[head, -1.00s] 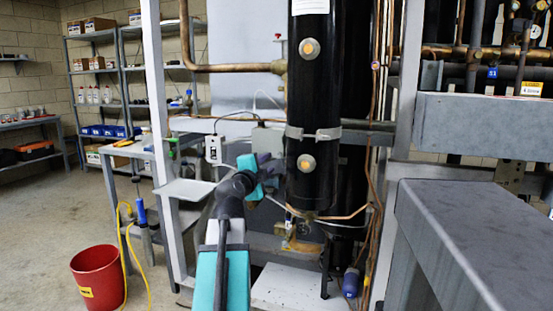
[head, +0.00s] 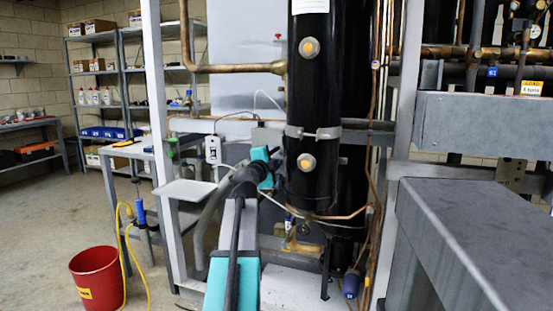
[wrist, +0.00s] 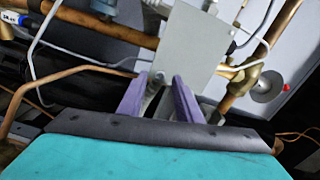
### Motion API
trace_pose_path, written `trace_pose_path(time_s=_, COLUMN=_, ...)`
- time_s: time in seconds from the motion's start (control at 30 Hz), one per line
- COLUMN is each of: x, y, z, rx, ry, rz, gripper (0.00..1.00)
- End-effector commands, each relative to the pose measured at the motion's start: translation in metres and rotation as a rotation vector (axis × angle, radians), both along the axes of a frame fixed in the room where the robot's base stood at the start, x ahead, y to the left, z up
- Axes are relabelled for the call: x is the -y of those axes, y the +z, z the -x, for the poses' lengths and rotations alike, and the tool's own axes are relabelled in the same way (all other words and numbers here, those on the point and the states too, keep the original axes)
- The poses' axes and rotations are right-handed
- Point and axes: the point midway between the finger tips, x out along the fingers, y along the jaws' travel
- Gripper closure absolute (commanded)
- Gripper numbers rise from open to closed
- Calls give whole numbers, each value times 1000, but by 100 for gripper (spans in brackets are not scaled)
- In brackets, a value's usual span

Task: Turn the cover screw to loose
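A pale grey box (wrist: 190,45) fills the upper middle of the wrist view. A small rounded screw-like part (wrist: 158,78), possibly the cover screw, shows at its lower edge. My gripper (wrist: 158,82) points at this edge, with its two purple fingers apart on either side of the small part and a gap between them. I cannot tell whether they touch it. In the head view a grey box (head: 266,136) shows left of the black cylinder, partly hidden by my arm. My fingers are hidden there behind my wrist.
The tall black cylinder (head: 313,110) stands right beside my arm. Copper pipes (wrist: 85,25) and thin grey cables run close around the box. A brass valve (wrist: 243,70) lies to its right. A grey bench (head: 480,240) stands at right, a red bucket (head: 97,278) on the floor at left.

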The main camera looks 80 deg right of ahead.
Motion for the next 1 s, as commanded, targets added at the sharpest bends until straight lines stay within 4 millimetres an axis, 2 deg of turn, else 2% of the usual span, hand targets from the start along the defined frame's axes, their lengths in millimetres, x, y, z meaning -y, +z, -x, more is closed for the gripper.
trace_pose_path(time_s=0.2, x=10, y=0, z=2, rx=0, ry=0, rz=0, gripper=68)
trace_pose_path(time_s=0.53, x=10, y=0, z=2, rx=1, ry=0, rz=0, gripper=68)
trace_pose_path(time_s=0.7, x=10, y=0, z=2, rx=1, ry=1, rz=0, gripper=97)
trace_pose_path(time_s=0.73, x=10, y=0, z=2, rx=1, ry=1, rz=0, gripper=100)
trace_pose_path(time_s=1.0, x=10, y=0, z=2, rx=-19, ry=1, rz=-4, gripper=100)
